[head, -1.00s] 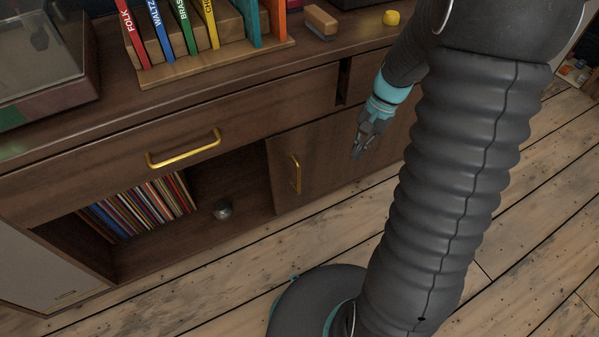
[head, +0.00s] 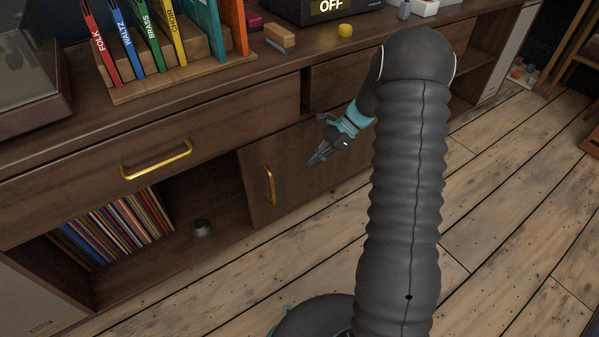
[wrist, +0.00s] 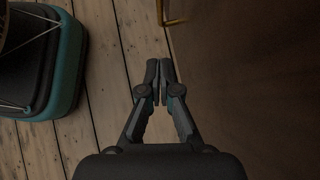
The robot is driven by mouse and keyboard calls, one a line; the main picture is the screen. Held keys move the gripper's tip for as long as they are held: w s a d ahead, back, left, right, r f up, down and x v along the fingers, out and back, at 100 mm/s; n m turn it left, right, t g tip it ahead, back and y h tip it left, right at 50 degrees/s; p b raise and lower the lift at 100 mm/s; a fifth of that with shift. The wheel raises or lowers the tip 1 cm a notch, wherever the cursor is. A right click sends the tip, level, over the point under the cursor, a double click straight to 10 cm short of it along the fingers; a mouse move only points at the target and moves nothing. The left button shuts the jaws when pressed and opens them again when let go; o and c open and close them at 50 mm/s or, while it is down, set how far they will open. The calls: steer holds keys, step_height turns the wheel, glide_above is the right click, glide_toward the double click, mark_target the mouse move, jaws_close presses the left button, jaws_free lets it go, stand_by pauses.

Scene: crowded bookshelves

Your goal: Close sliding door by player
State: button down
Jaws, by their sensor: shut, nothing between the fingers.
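A brown sliding door (head: 310,170) with an upright gold handle (head: 269,186) covers the cabinet front right of an open compartment (head: 215,215). The handle also shows at the top of the wrist view (wrist: 172,12). The record player (head: 25,95) stands on the cabinet top at the upper left, partly cut off. My gripper (head: 312,160) is in front of the door, right of the handle and apart from it. Its fingertips meet, empty, in the wrist view (wrist: 159,68), with the brown cabinet front close on the right.
Records (head: 115,230) and a small grey object (head: 201,228) sit in the open compartment. A drawer with a gold handle (head: 156,159) is above it. A pale panel (head: 30,300) is at the lower left. Wooden floor (head: 490,230) is clear at right.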

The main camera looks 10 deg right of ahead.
steer(key=a+r+b+x, duration=0.1)
steer(key=a+r+x, duration=0.1)
steer(key=x, duration=0.9)
steer(key=shift+s+a+f, duration=0.2)
steer(key=shift+s+f, duration=0.05)
